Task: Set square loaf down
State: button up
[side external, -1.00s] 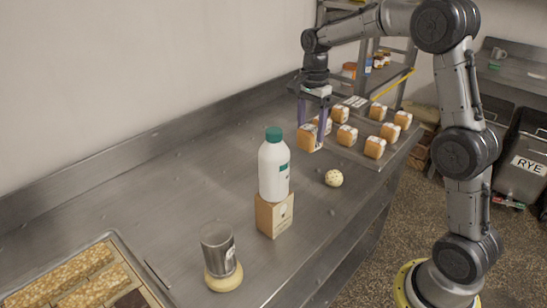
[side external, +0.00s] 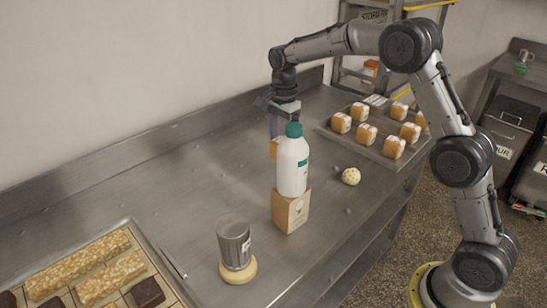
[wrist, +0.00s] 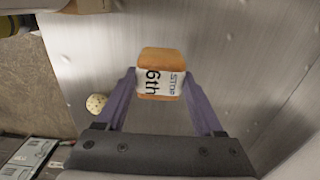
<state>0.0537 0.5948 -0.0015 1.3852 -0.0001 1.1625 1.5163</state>
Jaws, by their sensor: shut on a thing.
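In the side view the loaf (side external: 274,148) hangs under my gripper (side external: 274,135), behind the white bottle, which hides part of the loaf and the fingers. I cannot tell whether the loaf touches the steel counter (side external: 190,185).
A white bottle with a green cap (side external: 292,165) stands on a small box (side external: 290,210), close in front. A speckled ball (side external: 351,176), a metal tumbler (side external: 234,241) on a round yellow base and a tray of loaves (side external: 350,147) stand around. The counter's left middle is clear.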

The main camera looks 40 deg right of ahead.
jog(key=w+f, duration=0.1)
jog(key=f, duration=0.1)
jog(key=w+f, duration=0.2)
jog(key=shift+w+d, duration=0.1)
jog(key=shift+w, duration=0.1)
jog(key=shift+w+f, duration=0.15)
jog(key=shift+f, duration=1.6)
jog(key=shift+f, duration=0.2)
jog(key=o, duration=1.4)
jog(key=shift+r, duration=0.1)
